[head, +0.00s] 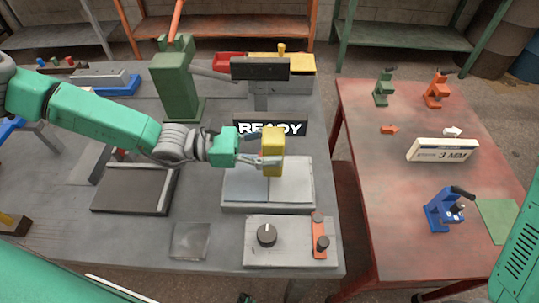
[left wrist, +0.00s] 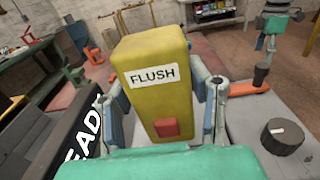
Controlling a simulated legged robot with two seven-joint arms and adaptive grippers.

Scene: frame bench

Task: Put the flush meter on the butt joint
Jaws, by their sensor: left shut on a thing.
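The flush meter is a yellow block (head: 272,153) with a "FLUSH" label and a red patch, seen close in the left wrist view (left wrist: 157,95). My left gripper (head: 262,157) is shut on it, with a finger on each side in the left wrist view (left wrist: 166,100). The meter is upright over the light grey plates (head: 293,184), where a seam runs between two plates on a block. I cannot tell whether its base touches the plates. The seam beneath the meter is partly hidden. My right gripper is not in view; a green part of mine shows at the right edge.
A black "READY" sign (head: 297,130) stands just behind the plates. A control box with a knob (head: 266,235) and an orange lever (head: 319,237) lies in front. A dark plate (head: 130,192) lies left. A red table (head: 392,225) with clamps stands right, across a gap.

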